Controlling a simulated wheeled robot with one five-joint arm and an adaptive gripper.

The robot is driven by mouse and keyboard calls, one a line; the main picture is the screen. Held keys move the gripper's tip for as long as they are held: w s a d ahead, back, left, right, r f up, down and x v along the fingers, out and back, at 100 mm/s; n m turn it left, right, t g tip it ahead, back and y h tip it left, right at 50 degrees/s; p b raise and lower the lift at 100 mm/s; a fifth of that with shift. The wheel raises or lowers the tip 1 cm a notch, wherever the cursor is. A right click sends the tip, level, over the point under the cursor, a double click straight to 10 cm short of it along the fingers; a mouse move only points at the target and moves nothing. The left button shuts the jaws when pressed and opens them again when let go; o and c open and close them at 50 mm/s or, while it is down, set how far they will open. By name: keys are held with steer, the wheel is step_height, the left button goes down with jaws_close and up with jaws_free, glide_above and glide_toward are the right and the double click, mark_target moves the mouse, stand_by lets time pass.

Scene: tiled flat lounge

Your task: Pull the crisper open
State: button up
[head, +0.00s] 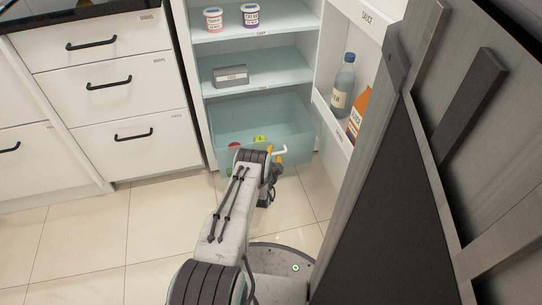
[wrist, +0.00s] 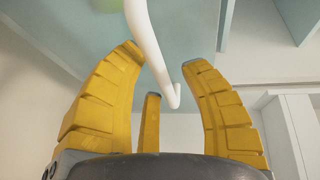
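The crisper (head: 226,130) is a translucent blue-green drawer at the bottom of the open fridge. Its front appears to stand out past the shelf above, and its inside shows from above. A white bar handle (head: 283,150) is on its front, partly hidden by my arm. My gripper (head: 276,158) is at the handle. In the wrist view, the white handle (wrist: 150,45) runs down between the yellow fingers of my gripper (wrist: 168,58). The fingers are spread, with gaps visible around the bar.
A red item (head: 234,146) and a green one (head: 260,138) lie in the crisper. Shelves above hold two tubs (head: 214,19) and a grey box (head: 231,75). The open fridge door (head: 385,60) holds a bottle (head: 343,87) and carton (head: 358,113), close right of my arm. Floor at left is clear.

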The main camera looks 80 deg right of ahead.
steer(key=shift+o, duration=0.2)
steer(key=a+r, duration=0.2)
steer(key=a, duration=0.9)
steer(key=shift+a, duration=0.35)
steer(key=shift+w, duration=0.1)
stand_by(0.6)
steer(key=shift+r, duration=0.1)
